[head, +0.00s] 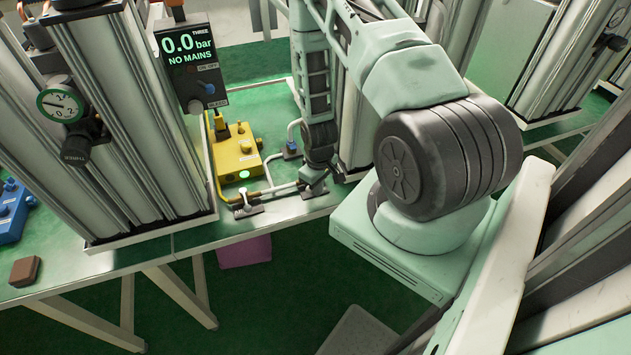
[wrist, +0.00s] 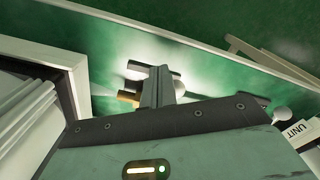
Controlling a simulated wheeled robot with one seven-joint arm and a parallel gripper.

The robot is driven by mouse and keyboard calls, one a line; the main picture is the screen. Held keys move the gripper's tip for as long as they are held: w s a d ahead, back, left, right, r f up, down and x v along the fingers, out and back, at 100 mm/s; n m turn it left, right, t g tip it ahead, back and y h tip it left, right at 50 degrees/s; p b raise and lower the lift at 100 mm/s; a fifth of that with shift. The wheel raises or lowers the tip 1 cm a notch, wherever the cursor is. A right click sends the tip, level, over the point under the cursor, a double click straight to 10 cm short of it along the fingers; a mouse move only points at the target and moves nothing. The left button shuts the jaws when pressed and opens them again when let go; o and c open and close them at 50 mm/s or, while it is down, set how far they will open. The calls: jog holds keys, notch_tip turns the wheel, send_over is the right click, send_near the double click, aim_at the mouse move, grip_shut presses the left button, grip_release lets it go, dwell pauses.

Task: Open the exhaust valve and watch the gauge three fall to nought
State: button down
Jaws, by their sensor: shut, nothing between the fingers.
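The display marked THREE (head: 186,48) reads 0.0 bar and NO MAINS. A round dial gauge (head: 60,105) is on the column at left; its needle is too small to read surely. My gripper (head: 314,186) is low over the table, right of that handle, beside the pipe. In the wrist view my gripper (wrist: 157,75) is shut and empty, close to a brass fitting (wrist: 128,97) partly hidden behind the fingers.
A yellow box (head: 235,155) with a lit green button stands behind the pipe. Tall ribbed columns stand left and behind my arm. A blue box (head: 12,212) and a brown block (head: 24,271) are at far left. The green table (head: 180,236) ends just in front.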

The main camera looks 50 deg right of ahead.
jog(key=shift+w+a, duration=0.1)
jog(key=shift+w+a, duration=0.5)
jog(key=shift+a, duration=0.1)
jog(key=shift+w+a, duration=0.5)
jog(key=shift+w, duration=0.2)
jog(key=shift+w+a+b, duration=0.3)
jog(key=shift+w, duration=0.45)
